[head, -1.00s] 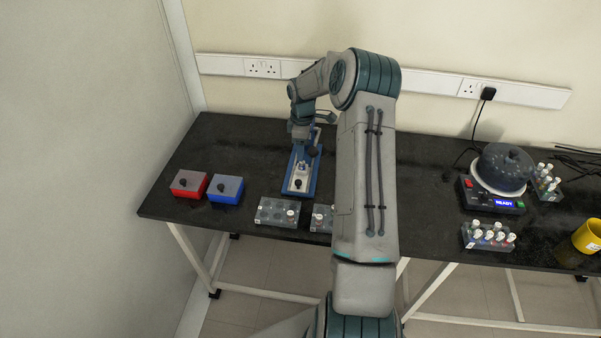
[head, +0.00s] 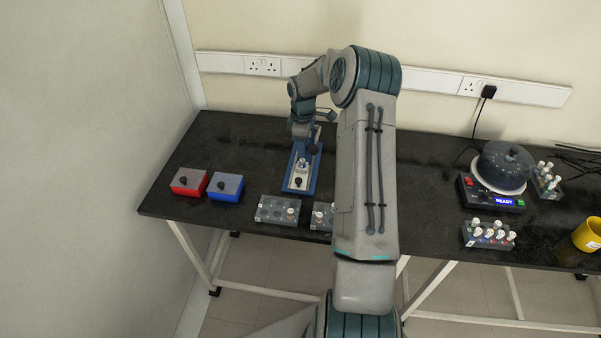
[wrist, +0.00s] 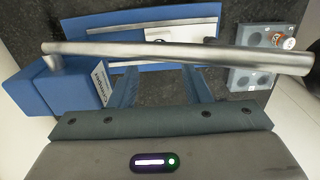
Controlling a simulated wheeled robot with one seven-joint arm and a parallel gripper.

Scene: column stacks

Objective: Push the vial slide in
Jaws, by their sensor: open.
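The blue press-like device (head: 291,180) stands on the black bench, its long side running front to back. Its pale vial slide (head: 300,172) lies along the blue base, with a dark knob at the front end and what looks like a small vial on it. In the wrist view, the blue base with the pale slide (wrist: 180,36) lies beyond my gripper, and a blue block with a label (wrist: 62,88) is at the left. My gripper (wrist: 162,78) is open, its two fingers apart with nothing between them. In the head view its fingertips are hidden at the device's far end.
A metal bar (wrist: 180,55) crosses the wrist view in front of my fingers. A red box (head: 188,182) and a blue box (head: 225,187) stand left of the device. A clear vial rack (head: 270,210) stands in front of it. Bare bench lies behind the boxes.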

